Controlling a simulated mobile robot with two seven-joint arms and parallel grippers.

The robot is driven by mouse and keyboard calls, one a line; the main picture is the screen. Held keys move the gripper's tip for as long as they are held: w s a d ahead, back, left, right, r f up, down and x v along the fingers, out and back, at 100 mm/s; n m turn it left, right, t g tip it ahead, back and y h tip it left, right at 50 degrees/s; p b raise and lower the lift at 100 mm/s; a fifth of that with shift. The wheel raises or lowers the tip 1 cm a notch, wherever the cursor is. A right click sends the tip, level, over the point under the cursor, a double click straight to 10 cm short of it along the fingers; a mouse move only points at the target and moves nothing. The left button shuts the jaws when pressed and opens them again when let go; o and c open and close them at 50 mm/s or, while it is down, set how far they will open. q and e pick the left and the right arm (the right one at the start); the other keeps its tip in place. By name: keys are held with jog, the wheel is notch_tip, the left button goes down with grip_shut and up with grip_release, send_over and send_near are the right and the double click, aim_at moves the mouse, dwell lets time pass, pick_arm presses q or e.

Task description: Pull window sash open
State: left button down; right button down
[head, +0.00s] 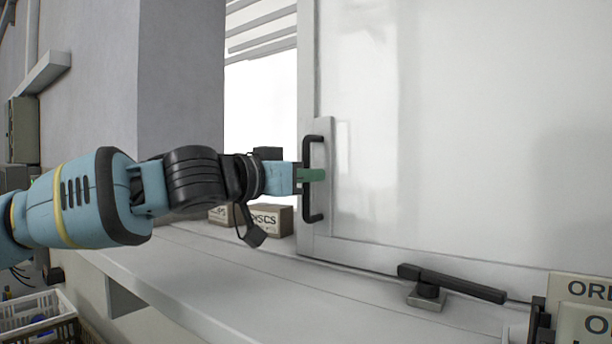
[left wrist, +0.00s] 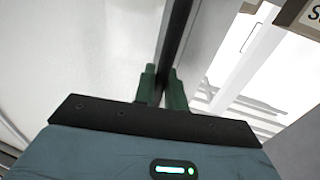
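The window sash (head: 460,130) is a large pale framed pane filling the right of the head view. A black vertical bar handle (head: 309,205) is fixed on its left stile. My left gripper (head: 314,175) reaches in from the left, with its green fingers at the middle of the handle. In the left wrist view the fingers (left wrist: 161,88) stand close on both sides of the dark handle bar (left wrist: 178,40) and look shut on it. A bright opening (head: 262,105) shows left of the sash. My right gripper is out of view.
A black lever latch (head: 452,284) lies along the lower frame. Small cardboard boxes (head: 268,219) stand on the sill (head: 215,265) behind my left wrist. A grey wall pillar (head: 180,80) is at left. Lettered cards (head: 585,322) are at lower right, crates (head: 35,310) at lower left.

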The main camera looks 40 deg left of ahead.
pick_arm(q)
jog(key=c, duration=1.6)
grip_release()
jog(key=shift+f, duration=0.15)
jog(key=shift+o, duration=0.2)
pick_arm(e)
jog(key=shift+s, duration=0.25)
pick_arm(q)
jog(key=shift+s, duration=0.1)
